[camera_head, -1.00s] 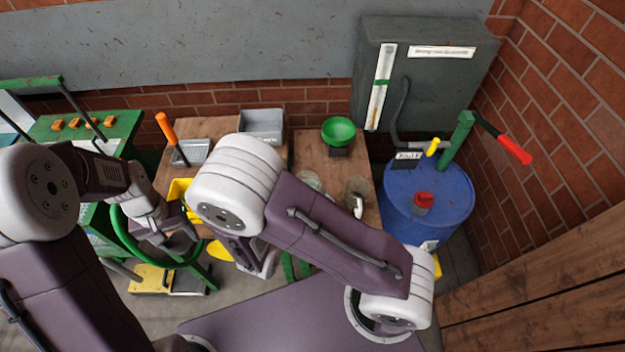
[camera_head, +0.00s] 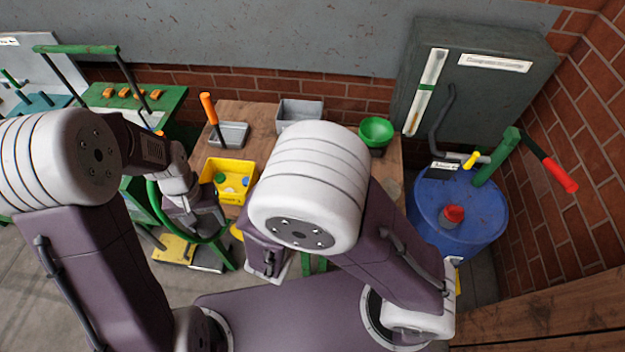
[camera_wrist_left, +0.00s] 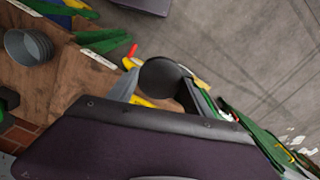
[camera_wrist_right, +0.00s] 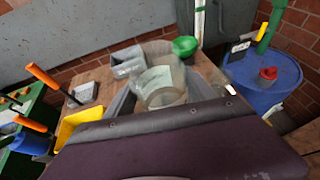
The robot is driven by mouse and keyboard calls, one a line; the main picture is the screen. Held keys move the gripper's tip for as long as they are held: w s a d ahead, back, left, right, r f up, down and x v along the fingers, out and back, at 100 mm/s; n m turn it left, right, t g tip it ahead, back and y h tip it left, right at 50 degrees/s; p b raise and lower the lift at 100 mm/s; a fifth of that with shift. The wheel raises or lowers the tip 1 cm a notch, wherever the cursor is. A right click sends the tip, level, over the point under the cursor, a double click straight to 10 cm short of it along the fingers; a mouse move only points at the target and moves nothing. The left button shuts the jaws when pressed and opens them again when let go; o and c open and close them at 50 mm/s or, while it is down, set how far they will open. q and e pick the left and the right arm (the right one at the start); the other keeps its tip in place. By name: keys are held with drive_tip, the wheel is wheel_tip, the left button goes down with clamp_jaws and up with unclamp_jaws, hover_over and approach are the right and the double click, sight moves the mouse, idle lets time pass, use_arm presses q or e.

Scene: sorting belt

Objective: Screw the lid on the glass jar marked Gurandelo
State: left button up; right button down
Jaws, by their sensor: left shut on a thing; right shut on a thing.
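My right gripper (camera_wrist_right: 160,98) is shut on a clear glass jar (camera_wrist_right: 165,97) in the right wrist view. A pale label (camera_wrist_right: 153,78) shows on the jar; its writing is too blurred to read. My left gripper (camera_wrist_left: 160,92) is shut on a dark, round, lid-like thing (camera_wrist_left: 163,78) in the left wrist view. In the head view the left gripper (camera_head: 203,214) is at the left, in front of the yellow bin. The right gripper and the jar are hidden behind my right arm there. The two held things appear apart.
A yellow bin (camera_head: 208,166) with green and white round pieces stands on the wooden table (camera_head: 240,115). Grey trays (camera_head: 300,112) and a green funnel-like bowl (camera_head: 376,131) stand behind. A blue barrel (camera_head: 480,215) is at the right. A green workstand (camera_head: 165,105) is at the left.

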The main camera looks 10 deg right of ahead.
use_arm(q)
drive_tip(key=r, duration=0.3)
drive_tip(key=shift+w+n, duration=0.25)
drive_tip(key=shift+n, duration=0.05)
drive_tip(key=w+d+r+m, duration=0.2)
drive_tip(key=w+d+r, duration=0.3)
drive_tip(key=d+r, duration=0.6)
drive_tip(key=s+d+r+m, duration=0.2)
drive_tip(key=d+r, duration=0.2)
drive_tip(key=d, duration=0.4)
drive_tip(key=s+d+r+m, duration=0.2)
drive_tip(key=d+r, duration=0.2)
drive_tip(key=d, duration=0.4)
drive_tip(key=shift+s+r+m, duration=0.2)
drive_tip(key=shift+r+m, duration=0.15)
drive_tip(key=shift+m, duration=0.05)
drive_tip(key=shift+d+f, duration=0.1)
drive_tip(key=shift+f, duration=1.95)
